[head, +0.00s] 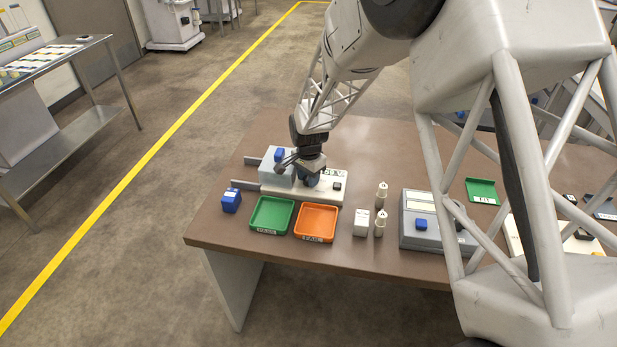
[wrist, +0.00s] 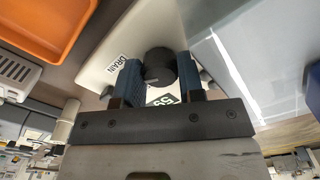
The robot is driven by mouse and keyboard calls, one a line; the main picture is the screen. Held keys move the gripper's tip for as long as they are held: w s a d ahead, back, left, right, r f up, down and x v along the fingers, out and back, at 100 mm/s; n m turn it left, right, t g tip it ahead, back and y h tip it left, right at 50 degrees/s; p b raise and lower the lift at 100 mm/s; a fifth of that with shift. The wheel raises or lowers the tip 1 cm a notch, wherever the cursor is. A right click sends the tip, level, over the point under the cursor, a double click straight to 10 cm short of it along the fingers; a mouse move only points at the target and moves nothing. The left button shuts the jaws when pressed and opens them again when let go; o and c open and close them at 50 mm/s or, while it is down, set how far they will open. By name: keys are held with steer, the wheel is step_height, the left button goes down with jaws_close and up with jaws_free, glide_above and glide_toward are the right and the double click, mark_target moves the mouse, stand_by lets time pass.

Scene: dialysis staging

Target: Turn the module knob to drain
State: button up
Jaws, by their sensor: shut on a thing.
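The module is a pale panel (head: 322,196) with printed lettering, lying on the brown table. In the wrist view the panel (wrist: 128,34) shows the word DRAIN to the left of a dark round knob (wrist: 158,62). My gripper (wrist: 158,76) has its two blue fingers on either side of the knob and is shut on it. In the head view my gripper (head: 311,180) is down at the panel and hides most of the knob. I cannot tell clearly which mark the knob points to.
A grey-blue block (head: 270,167) stands at the panel's left end. A green tray (head: 270,214) and an orange tray (head: 316,222) lie in front, with a blue cube (head: 231,200) to the left. White bottles (head: 381,195) and a grey device (head: 420,234) stand to the right.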

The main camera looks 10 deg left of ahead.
steer(key=shift+m, duration=0.6)
steer(key=o, duration=0.9)
steer(key=shift+n, duration=0.3)
